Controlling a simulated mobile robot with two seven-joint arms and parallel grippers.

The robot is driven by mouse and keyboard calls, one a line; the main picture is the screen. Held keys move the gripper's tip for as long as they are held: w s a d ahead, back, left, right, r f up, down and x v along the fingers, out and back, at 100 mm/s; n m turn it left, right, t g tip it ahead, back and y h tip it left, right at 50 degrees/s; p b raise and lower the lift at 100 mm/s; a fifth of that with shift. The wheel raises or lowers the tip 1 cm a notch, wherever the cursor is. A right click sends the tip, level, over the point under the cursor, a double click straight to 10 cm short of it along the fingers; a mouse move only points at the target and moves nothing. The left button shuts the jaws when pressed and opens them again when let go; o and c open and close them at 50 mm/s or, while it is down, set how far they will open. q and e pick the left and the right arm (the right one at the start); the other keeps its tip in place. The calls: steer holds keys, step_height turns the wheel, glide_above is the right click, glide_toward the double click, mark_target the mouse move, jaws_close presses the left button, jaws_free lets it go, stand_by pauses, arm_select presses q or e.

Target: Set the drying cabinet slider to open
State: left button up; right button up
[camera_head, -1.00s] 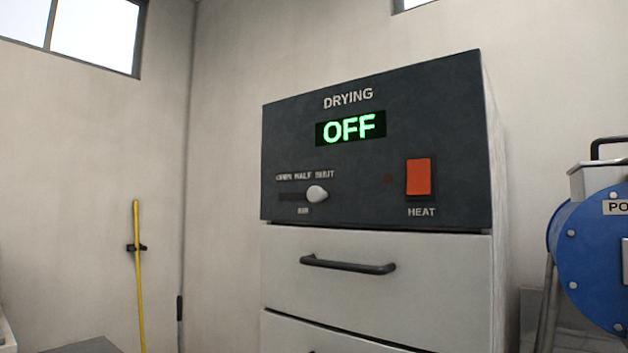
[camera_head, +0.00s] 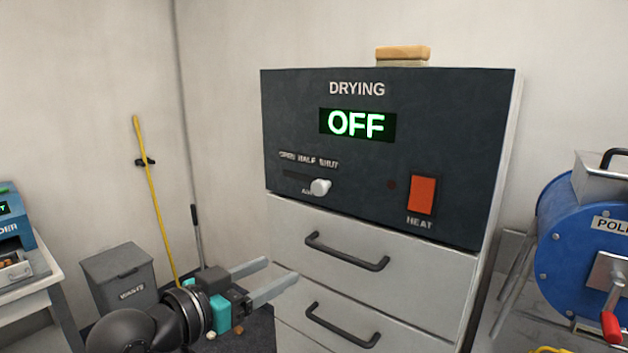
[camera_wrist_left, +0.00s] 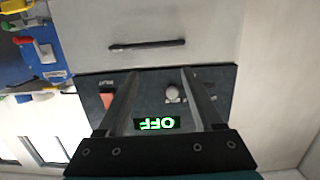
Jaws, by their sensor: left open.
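The drying cabinet (camera_head: 300,120) has a dark panel with a green OFF display. The slider's pale round knob (camera_head: 320,187) sits at the right end of its dark slot, under the word SHUT. The labels OPEN and HALF are to its left. My left gripper (camera_head: 282,270) is open and empty, below and left of the knob, in front of the drawers. The wrist view shows the panel upside down, with the knob (camera_wrist_left: 172,92) between the finger outlines, nearer one finger. The fingers look apart from the knob. My right gripper is not in view.
A red heat switch (camera_head: 422,195) is right of the slider. Drawer handles (camera_head: 346,252) stick out below the panel. A blue drum machine (camera_head: 570,240) stands at the right. A grey bin (camera_head: 120,275) and a yellow pole (camera_head: 150,200) are at the left.

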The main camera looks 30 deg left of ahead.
mark_target(317, 188)
arm_select(q)
step_height(317, 188, up, 10)
steer(key=a+f+t+p, duration=0.1)
steer(key=a+t+p, duration=0.1)
steer(key=p, duration=0.1)
steer(key=w+p, duration=0.1)
steer(key=w, duration=0.8)
steer(key=w+d+p, duration=0.1)
steer(key=w, duration=0.4)
steer(key=shift+w+d+r+p, duration=0.1)
steer(key=shift+w+p, duration=0.2)
steer(key=shift+w, duration=0.05)
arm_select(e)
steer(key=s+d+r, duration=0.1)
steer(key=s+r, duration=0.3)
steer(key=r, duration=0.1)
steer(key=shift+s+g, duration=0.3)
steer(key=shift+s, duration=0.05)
arm_select(q)
steer(key=shift+c, duration=0.2)
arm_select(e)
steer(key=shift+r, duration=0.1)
arm_select(q)
jaws_close()
